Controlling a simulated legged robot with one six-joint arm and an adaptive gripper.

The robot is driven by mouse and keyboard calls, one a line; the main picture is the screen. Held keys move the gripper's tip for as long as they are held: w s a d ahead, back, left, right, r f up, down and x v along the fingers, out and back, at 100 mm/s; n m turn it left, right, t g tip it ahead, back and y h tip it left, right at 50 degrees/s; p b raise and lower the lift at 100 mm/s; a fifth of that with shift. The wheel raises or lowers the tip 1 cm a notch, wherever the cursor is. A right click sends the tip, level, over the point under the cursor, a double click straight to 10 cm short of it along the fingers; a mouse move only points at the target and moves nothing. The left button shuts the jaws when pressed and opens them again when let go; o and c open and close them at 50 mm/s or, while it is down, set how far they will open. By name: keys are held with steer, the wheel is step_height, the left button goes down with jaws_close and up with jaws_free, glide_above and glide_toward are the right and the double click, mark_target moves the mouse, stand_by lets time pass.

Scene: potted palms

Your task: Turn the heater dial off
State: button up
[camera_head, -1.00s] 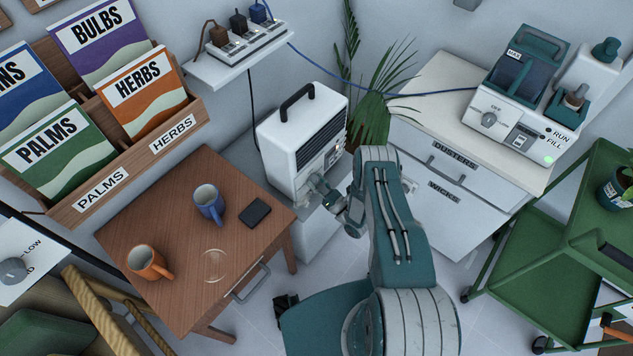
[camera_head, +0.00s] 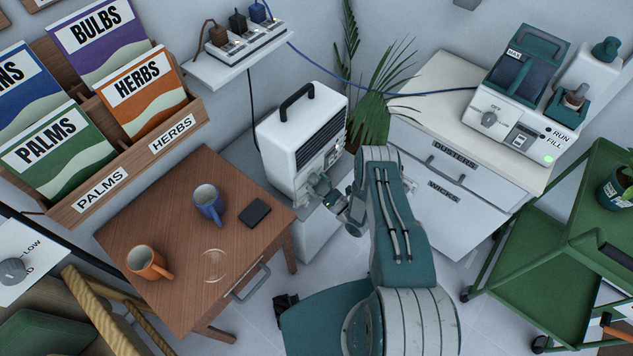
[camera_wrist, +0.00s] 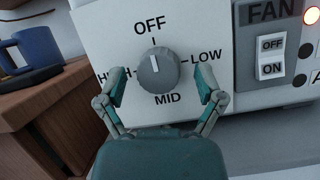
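The heater (camera_head: 295,135) is a white box with a black top handle, standing beyond the wooden table. Its grey round dial (camera_wrist: 158,72) shows in the wrist view on a white plate marked OFF, LOW, MID and HIGH. The dial's white pointer line points up, roughly at the OFF mark. My gripper (camera_wrist: 162,84) is open, with one finger on each side of the dial and visible gaps between.
A FAN rocker switch (camera_wrist: 271,56) and a glowing red lamp (camera_wrist: 312,16) are right of the dial. The wooden table (camera_head: 190,285) holds a blue mug (camera_head: 208,204), an orange mug (camera_head: 147,262) and a dark flat object (camera_head: 254,212). A potted palm (camera_head: 371,115) stands behind the heater.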

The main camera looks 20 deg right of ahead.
mark_target(309, 157)
step_height(309, 157, up, 10)
steer(key=shift+w+f, duration=0.1)
stand_by(0.6)
stand_by(0.5)
